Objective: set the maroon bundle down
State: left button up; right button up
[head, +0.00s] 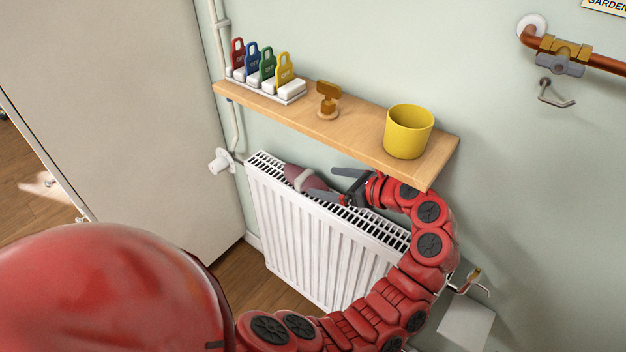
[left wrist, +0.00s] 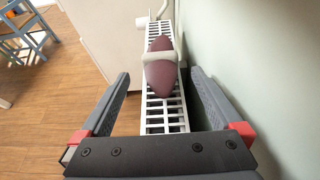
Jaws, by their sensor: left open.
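The maroon bundle (head: 316,184) lies along the slotted top of the white radiator (head: 320,250), with a pale band around it. In the left wrist view the bundle (left wrist: 161,77) tapers toward me and rests on the white grille (left wrist: 165,112). My left gripper (head: 333,182) is just above the radiator top, at the bundle's near end. It is open, with one finger on each side of the bundle's line and a gap on both sides in the left wrist view. My right gripper is not in view.
A wooden shelf (head: 345,135) hangs just above the radiator, close over my left wrist. It holds a yellow pot (head: 409,131), a brass-coloured stand (head: 328,100) and a rack of coloured padlocks (head: 266,84). The wall is close beside the gripper. A radiator valve (head: 220,162) is at the far end.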

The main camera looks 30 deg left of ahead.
pick_arm(q)
jog(key=shift+v, duration=2)
